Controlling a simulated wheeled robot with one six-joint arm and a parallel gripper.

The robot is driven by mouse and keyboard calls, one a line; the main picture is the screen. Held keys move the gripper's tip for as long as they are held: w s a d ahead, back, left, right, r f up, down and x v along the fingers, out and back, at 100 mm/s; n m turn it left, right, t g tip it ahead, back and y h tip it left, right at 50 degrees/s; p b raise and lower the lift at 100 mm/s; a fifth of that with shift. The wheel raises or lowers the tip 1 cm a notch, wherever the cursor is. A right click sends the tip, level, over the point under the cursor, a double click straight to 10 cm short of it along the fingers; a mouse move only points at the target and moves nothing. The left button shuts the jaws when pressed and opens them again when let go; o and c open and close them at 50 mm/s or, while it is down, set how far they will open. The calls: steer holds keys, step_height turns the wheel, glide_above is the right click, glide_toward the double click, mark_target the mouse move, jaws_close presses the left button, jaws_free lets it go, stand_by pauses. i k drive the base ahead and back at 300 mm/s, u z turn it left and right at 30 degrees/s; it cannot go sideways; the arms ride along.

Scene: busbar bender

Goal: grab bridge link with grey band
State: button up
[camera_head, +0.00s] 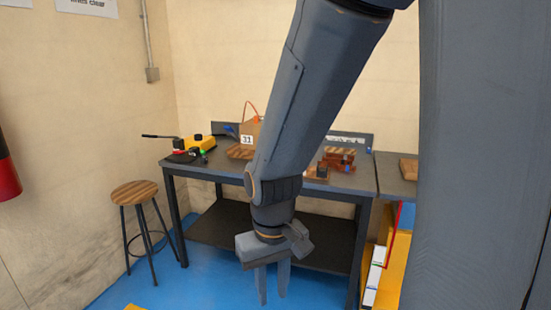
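My gripper (272,285) hangs in front of the dark workbench, pointing down, with its two fingers apart and nothing between them. It is well short of the bench top and lower in the picture. I cannot make out a bridge link with a grey band. Small copper-brown pieces (338,158) lie on the right part of the workbench (356,181), but they are too small to tell apart. My arm hides the middle of the bench top.
A yellow tool (197,143) with a black handle sits on the bench's left end. A box marked 31 (247,133) stands behind my arm. A wooden stool (135,193) stands at left. Blue floor (205,272) is open around the stool. Another surface adjoins at right.

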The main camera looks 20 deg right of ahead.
mark_target(328, 155)
steer(key=u, duration=0.85)
steer(key=i, duration=1.8)
steer(key=z, duration=3)
steer(key=i, duration=1.7)
steer(key=z, duration=0.05)
